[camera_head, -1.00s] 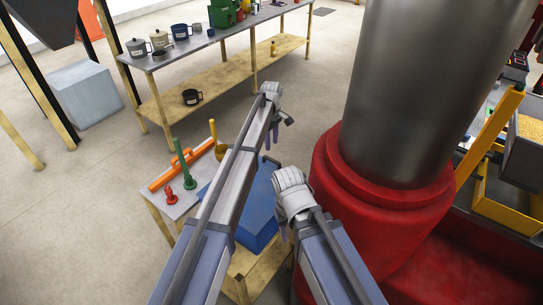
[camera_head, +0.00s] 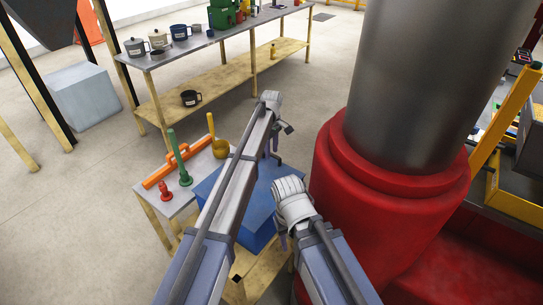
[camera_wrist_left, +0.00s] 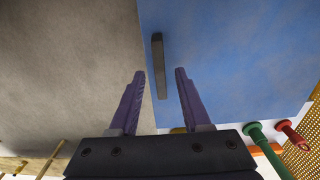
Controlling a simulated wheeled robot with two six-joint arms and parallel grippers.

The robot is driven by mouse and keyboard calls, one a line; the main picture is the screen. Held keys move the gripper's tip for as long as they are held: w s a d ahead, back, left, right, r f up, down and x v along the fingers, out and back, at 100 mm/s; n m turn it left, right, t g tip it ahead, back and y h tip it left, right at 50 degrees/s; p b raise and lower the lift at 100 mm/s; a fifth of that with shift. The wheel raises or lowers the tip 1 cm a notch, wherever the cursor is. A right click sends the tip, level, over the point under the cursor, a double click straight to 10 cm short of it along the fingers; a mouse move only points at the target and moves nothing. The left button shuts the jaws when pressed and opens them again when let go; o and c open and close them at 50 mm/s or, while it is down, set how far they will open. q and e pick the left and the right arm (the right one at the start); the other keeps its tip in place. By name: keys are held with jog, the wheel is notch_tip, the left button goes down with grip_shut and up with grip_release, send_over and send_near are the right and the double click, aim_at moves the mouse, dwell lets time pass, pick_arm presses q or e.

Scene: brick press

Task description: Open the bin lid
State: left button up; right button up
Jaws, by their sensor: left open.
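The blue bin (camera_head: 262,190) stands on a low wooden stand, partly hidden by my arms in the head view. Its flat blue lid (camera_wrist_left: 235,50) fills the right of the left wrist view. A dark grey bar handle (camera_wrist_left: 158,65) lies near the lid's edge. My left gripper (camera_wrist_left: 157,85) is open, with the handle in the gap between its purple fingers in the picture. I cannot tell whether they touch it. In the head view the left gripper (camera_head: 270,148) is over the bin's far part. My right gripper (camera_head: 282,240) is beside the bin's near right side, its fingers mostly hidden.
A small table (camera_head: 205,172) left of the bin carries green, red and orange tools and a yellow ladle. A large red-based metal column (camera_head: 385,190) stands close on the right. A long workbench (camera_head: 200,45) with pots is behind. Open floor lies to the left.

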pick_arm(q)
jog(key=shift+f, duration=0.1)
grip_shut()
dwell(0.3)
dwell(1.1)
